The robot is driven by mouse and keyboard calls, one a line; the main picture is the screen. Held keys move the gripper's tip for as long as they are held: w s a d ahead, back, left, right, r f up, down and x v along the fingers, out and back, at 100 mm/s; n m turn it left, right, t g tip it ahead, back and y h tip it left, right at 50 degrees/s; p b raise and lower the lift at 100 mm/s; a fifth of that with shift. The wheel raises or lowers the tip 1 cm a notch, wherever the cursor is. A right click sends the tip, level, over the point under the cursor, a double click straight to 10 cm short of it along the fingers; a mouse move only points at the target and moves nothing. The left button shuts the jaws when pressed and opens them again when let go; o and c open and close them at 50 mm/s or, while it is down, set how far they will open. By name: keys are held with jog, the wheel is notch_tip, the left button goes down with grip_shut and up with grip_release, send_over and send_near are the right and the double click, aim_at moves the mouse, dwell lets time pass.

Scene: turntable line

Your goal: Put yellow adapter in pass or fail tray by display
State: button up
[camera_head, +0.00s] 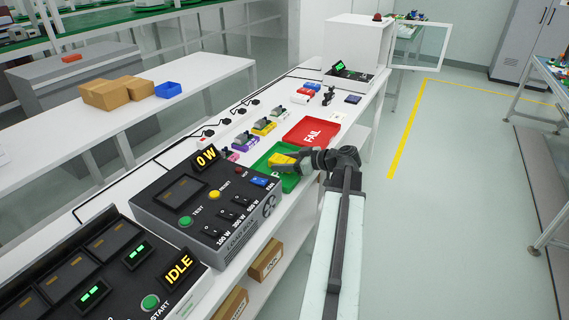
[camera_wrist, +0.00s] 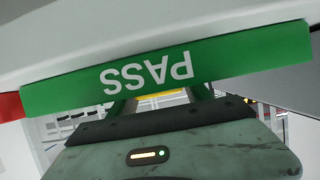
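The yellow adapter (camera_head: 282,160) is at the tip of my gripper (camera_head: 293,160), over the green PASS tray (camera_head: 259,163). In the wrist view a yellow strip (camera_wrist: 163,95) shows between the fingers, and my gripper appears shut on it. The tray's green wall with the upside-down word PASS (camera_wrist: 150,74) crosses the wrist view and hides most of the fingers and adapter. Whether the adapter touches the tray floor cannot be told. The red FAIL tray (camera_head: 311,133) lies just behind the green one. The load box display (camera_head: 206,160) reads 0 W.
The load box (camera_head: 208,215) stands in front of the trays, and an IDLE panel (camera_head: 180,268) is nearer. Several coloured parts, one on yellow (camera_head: 264,128), line the bench behind. A white cabinet (camera_head: 355,45) stands at the far end. The floor on the right is clear.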

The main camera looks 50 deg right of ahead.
jog(key=shift+o, duration=0.5)
jog(key=shift+r, duration=0.1)
jog(key=shift+s+r+p, duration=0.1)
jog(key=shift+r+p, duration=0.2)
jog(key=shift+p, duration=0.05)
jog(key=p+v, duration=0.4)
jog(key=v, duration=0.6)
jog(key=shift+s+d+r, duration=0.1)
jog(key=shift+s, duration=0.3)
jog(key=shift+s+d, duration=0.1)
jog(key=shift+s, duration=0.35)
